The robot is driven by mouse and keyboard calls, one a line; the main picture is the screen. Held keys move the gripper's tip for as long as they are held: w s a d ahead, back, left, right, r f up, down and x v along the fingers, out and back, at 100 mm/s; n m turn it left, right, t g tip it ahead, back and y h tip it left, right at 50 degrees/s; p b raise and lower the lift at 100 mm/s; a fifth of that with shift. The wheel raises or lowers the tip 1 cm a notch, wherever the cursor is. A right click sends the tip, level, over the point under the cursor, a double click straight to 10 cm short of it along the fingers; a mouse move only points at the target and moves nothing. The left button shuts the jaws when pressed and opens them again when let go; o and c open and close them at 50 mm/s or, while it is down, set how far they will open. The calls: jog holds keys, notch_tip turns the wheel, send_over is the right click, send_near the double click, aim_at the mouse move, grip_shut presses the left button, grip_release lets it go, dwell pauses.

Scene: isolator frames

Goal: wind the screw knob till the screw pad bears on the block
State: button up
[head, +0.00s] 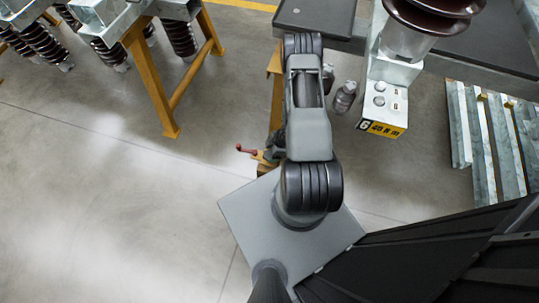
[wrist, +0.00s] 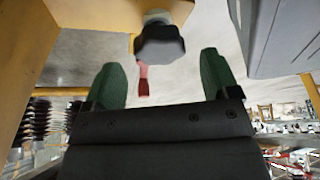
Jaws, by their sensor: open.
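The dark lobed screw knob (wrist: 160,46) shows in the wrist view, just beyond my gripper (wrist: 160,79) and about midway between its two green fingertips. The fingers are apart, with a gap between each fingertip and the knob in the picture. A red handle (wrist: 143,82) hangs below and behind the knob; it also shows in the head view (head: 246,150), left of a small yellow fitting (head: 265,158). My arm hides most of the knob area in the head view. I cannot make out the screw pad or its contact with the block.
A yellow upright (wrist: 25,70) stands close on the left in the wrist view, and a grey body (wrist: 275,35) is close on the right. In the head view a dark bench top (head: 320,17) lies ahead, a yellow trestle (head: 160,90) stands left, and the left floor is clear.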

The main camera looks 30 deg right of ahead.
aim_at(268, 156)
jog(key=shift+b+x, duration=0.3)
jog(key=shift+x, duration=1.05)
jog(key=shift+c, duration=0.2)
jog(key=c, duration=0.9)
